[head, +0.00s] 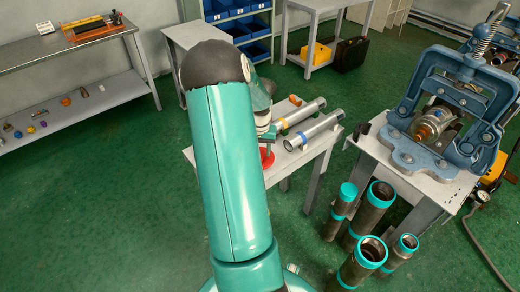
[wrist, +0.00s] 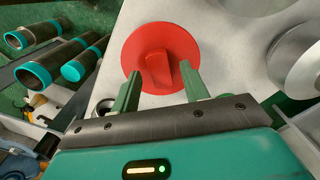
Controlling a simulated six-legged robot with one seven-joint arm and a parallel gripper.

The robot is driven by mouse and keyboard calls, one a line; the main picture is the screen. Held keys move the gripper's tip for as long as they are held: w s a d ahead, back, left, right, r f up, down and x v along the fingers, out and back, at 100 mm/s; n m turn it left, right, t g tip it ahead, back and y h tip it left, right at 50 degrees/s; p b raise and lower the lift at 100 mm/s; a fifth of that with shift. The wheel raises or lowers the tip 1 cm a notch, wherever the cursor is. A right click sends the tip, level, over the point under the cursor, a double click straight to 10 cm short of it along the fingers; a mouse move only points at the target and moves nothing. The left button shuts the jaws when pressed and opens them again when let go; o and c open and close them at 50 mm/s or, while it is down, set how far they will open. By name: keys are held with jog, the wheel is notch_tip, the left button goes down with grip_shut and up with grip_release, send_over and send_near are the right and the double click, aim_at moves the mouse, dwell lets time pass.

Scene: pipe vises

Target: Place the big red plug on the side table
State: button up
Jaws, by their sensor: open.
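The big red plug (wrist: 161,50) is a red disc with a raised grip bar. In the wrist view it appears flat on a pale tabletop (wrist: 235,72). My arm hides most of the gripper in the head view.
Two metal pipes (head: 313,131) lie on the white table. A blue pipe vise (head: 440,110) stands on a stand at right. Several dark pipes with teal ends (head: 368,210) stand on the floor. A grey workbench (head: 75,45) is at left; green floor is open before it.

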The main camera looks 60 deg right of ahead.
notch_tip(320, 180, up, 12)
jog(key=w+a+r+n+t, duration=0.15)
jog(key=w+a+r, duration=0.25)
jog(key=a, duration=0.5)
jog(key=w+a+r+n, duration=0.3)
jog(key=w+a+r, duration=0.15)
jog(key=a, duration=0.35)
jog(key=w+a+r+n+t, duration=0.15)
jog(key=w+a+r, duration=0.25)
jog(key=a, duration=0.5)
jog(key=s+a+r+n+t, duration=0.1)
jog(key=s+a+n, duration=0.3)
jog(key=a, duration=0.7)
jog(key=s+a+r+n+t, duration=0.1)
jog(key=s+a+r+n, duration=0.2)
jog(key=a, duration=0.9)
jog(key=shift+s+a+n+t, duration=0.25)
jog(key=shift+s+n+t, duration=0.1)
jog(key=shift+n, duration=0.35)
jog(key=shift+r, duration=0.1)
jog(key=shift+c, duration=1)
